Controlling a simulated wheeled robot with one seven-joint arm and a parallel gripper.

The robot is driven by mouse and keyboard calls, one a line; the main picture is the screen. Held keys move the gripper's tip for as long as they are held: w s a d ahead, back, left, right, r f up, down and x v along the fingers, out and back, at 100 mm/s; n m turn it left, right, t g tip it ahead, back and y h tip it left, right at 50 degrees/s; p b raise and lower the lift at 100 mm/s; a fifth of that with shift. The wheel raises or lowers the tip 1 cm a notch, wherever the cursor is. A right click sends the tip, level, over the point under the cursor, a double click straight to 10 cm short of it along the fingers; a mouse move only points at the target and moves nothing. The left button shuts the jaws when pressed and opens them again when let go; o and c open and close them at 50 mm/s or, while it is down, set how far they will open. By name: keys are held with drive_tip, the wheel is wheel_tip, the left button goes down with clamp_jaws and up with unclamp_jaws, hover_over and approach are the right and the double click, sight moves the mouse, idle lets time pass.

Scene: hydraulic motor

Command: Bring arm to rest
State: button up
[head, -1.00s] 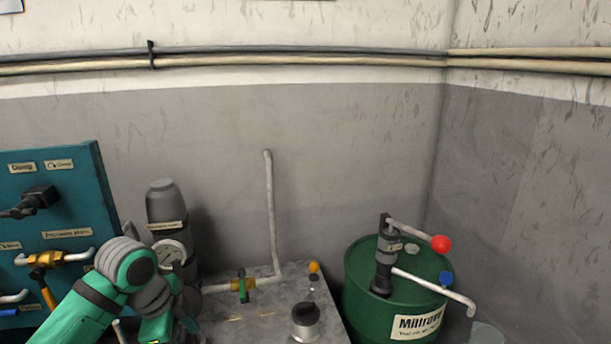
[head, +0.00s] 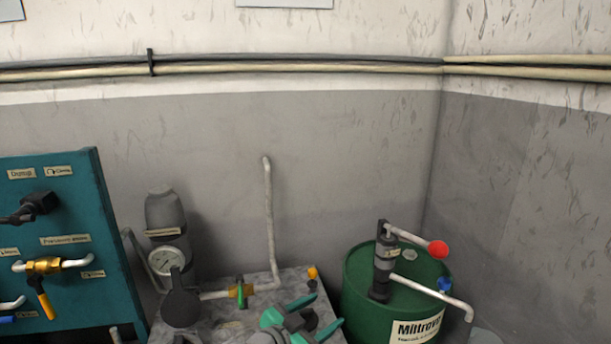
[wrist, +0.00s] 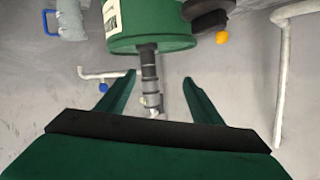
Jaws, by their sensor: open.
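My gripper (head: 326,309) is low in the head view, over the grey tank top (head: 215,334). Its two green fingers are apart and nothing is held. A dark cap (head: 309,320) on the tank shows between the fingers in the head view; I cannot tell the gap to it. In the wrist view my gripper (wrist: 159,79) is open, with the drum's hand pump (wrist: 150,75) appearing between and beyond the fingers. Most of my arm is out of the head view.
A green drum (head: 356,290) with a red-knobbed pump lever (head: 437,250) stands at right. A teal valve panel (head: 75,215) is at left. A grey cylinder with a gauge (head: 167,260), a green-handled valve (head: 240,291) and an upright pipe (head: 269,215) stand near the wall.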

drive_tip(key=s+d+f+n+t+y, duration=0.2)
drive_tip(key=s+f+n+t+y, duration=0.15)
drive_tip(key=s+f+n, duration=0.5)
drive_tip(key=s+d+f+n+t+y, duration=0.2)
drive_tip(key=s+f+n+y, duration=0.25)
drive_tip(key=s+f, duration=0.55)
drive_tip(key=s+a+m, duration=0.1)
drive_tip(key=s+a, duration=0.3)
drive_tip(key=s, duration=1)
drive_tip(key=s+a+m+g+y, duration=0.1)
drive_tip(key=s+a, duration=0.3)
drive_tip(key=s, duration=1)
drive_tip(key=shift+s+r+y, duration=0.15)
drive_tip(key=shift+r+y, duration=0.15)
drive_tip(key=shift+r, duration=0.1)
drive_tip(key=shift+d+g, duration=0.15)
drive_tip(key=shift+g, duration=0.1)
